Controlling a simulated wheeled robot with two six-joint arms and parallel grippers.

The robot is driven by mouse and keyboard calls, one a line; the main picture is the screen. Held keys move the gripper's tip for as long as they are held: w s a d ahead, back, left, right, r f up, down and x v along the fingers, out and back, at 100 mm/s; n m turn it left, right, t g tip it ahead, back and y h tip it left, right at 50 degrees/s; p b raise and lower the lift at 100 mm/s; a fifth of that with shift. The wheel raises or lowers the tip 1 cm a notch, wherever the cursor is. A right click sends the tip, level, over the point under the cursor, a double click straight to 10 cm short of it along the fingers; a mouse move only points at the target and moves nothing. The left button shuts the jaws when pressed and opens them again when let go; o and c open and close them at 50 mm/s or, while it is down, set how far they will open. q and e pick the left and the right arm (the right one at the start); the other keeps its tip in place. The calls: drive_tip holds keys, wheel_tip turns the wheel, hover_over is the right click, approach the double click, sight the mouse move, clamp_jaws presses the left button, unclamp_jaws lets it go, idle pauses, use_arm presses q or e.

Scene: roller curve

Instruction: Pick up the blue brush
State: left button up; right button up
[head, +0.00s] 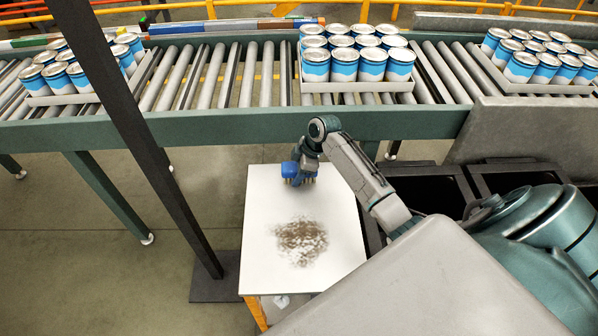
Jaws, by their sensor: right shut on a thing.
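The blue brush (291,171) is at the far part of a white board (262,205), bristles pointing down. My right gripper (302,163) is at the brush and shut on it. I cannot tell whether the bristles touch the board or hang just above it. The gripper's fingers are small and partly hidden by the wrist. My left gripper is not in view.
A brown dirt patch (301,242) lies on the board. Behind it runs a roller conveyor (225,75) with trays of blue-and-white cans (343,62). A dark post (150,140) stands at left. Dark crates (515,180) and a grey panel (530,135) are at right.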

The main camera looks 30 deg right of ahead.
sight(296, 168)
drive_tip(key=shift+r, duration=0.1)
drive_tip(key=shift+r+b, duration=0.45)
drive_tip(key=shift+r, duration=0.15)
drive_tip(key=shift+s+a+r+b, duration=0.15)
drive_tip(key=shift+r+b, duration=0.15)
drive_tip(key=shift+r, duration=0.3)
drive_tip(key=shift+s+r+b, duration=0.1)
drive_tip(key=shift+r+b, duration=0.2)
drive_tip(key=shift+r, duration=0.25)
drive_tip(key=s+a+b, duration=0.1)
drive_tip(key=s+a, duration=0.1)
drive_tip(key=s, duration=0.2)
drive_tip(key=s+a+r+b, duration=0.1)
drive_tip(key=s+a, duration=0.1)
drive_tip(key=s, duration=0.2)
drive_tip(key=s+a+b, duration=0.1)
drive_tip(key=s+a, duration=0.1)
drive_tip(key=s, duration=0.2)
drive_tip(key=shift+s+a+r, duration=0.2)
drive_tip(key=shift+s+a, duration=0.05)
drive_tip(key=shift+s+a+r, duration=0.15)
drive_tip(key=shift+s+a, duration=0.15)
drive_tip(key=shift+s, duration=0.3)
